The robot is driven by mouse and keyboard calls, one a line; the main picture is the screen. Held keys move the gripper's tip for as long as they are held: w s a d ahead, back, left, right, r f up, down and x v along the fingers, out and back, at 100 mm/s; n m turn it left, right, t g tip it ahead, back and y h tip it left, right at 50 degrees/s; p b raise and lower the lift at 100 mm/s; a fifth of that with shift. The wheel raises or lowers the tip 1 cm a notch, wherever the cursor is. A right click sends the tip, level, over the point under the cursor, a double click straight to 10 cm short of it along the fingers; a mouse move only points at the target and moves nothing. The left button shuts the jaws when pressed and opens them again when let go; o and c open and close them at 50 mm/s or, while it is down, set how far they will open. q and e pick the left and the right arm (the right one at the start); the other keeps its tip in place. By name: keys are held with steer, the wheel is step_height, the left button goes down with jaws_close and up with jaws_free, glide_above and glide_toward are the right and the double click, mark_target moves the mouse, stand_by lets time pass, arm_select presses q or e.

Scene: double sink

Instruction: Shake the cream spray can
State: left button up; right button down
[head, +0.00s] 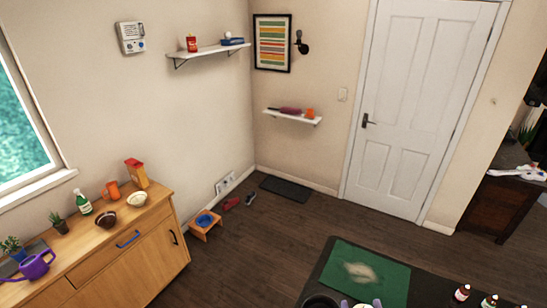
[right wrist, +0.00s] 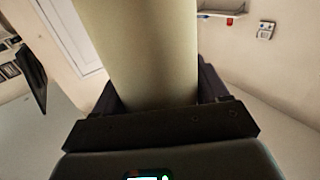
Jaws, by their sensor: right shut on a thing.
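A pale, cream-coloured cylinder (right wrist: 148,50), which looks like the spray can, fills the upper middle of the right wrist view. My right gripper (right wrist: 155,98) is shut on it, with a dark finger on either side. The cylinder's far end runs out of the top of the picture, and any label or nozzle is hidden. A dark shape at the right edge of the head view may be part of my right gripper, but it is cut off. My left gripper is not in view.
A wooden sideboard (head: 130,258) with bowls and a purple watering can (head: 35,264) stands left. Open floor lies before the white door (head: 420,105).

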step_height(320, 180, up, 10)
steer(key=shift+w+r, duration=0.1)
step_height(320, 180, down, 13)
step_height(320, 180, up, 13)
steer(key=shift+f, duration=0.15)
step_height(320, 180, down, 13)
